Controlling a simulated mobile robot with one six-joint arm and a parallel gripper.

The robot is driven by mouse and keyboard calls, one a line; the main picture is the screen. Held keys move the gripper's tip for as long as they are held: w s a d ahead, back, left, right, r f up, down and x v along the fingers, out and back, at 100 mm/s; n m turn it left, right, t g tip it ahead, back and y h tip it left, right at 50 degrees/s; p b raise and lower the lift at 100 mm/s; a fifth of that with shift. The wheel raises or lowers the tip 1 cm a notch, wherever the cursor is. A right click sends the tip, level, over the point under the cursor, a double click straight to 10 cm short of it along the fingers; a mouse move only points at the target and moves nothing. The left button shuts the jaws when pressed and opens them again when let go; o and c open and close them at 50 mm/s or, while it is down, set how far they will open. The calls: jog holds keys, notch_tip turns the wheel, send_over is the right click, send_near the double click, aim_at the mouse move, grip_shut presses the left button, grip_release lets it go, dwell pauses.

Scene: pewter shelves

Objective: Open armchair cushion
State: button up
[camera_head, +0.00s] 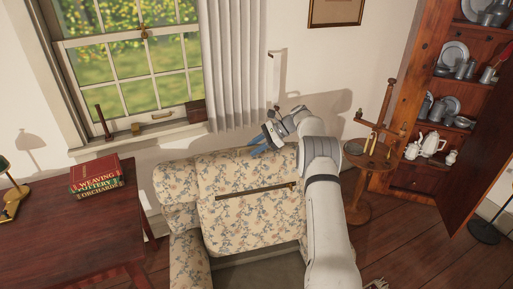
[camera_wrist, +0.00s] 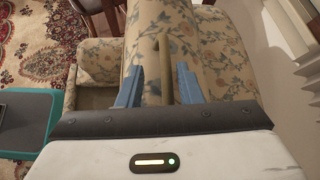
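The armchair (camera_head: 178,188) has cream floral fabric. Its floral cushion (camera_head: 235,222) stands upright against the back, with a long thin brown bar handle (camera_head: 250,191) across it. My gripper (camera_head: 255,149) is at the top right of the chair back, above the handle, with blue fingers pointing left and down. In the wrist view the two blue fingers (camera_wrist: 159,67) are spread apart, and the handle (camera_wrist: 165,58) shows in the gap between them. I see no contact with the handle. The handle's near end is hidden behind my gripper's body.
A wooden desk (camera_head: 75,225) with stacked books (camera_head: 96,175) stands left. A small round table (camera_head: 366,158) and an open-doored cupboard (camera_head: 415,120) stand right. The window wall and curtain (camera_head: 232,65) are close behind the chair. A patterned rug (camera_wrist: 40,45) shows in the wrist view.

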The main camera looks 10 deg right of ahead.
jog(key=v, duration=0.7)
jog(key=shift+w+f+b, duration=0.1)
jog(key=shift+b, duration=0.3)
jog(key=shift+d, duration=0.3)
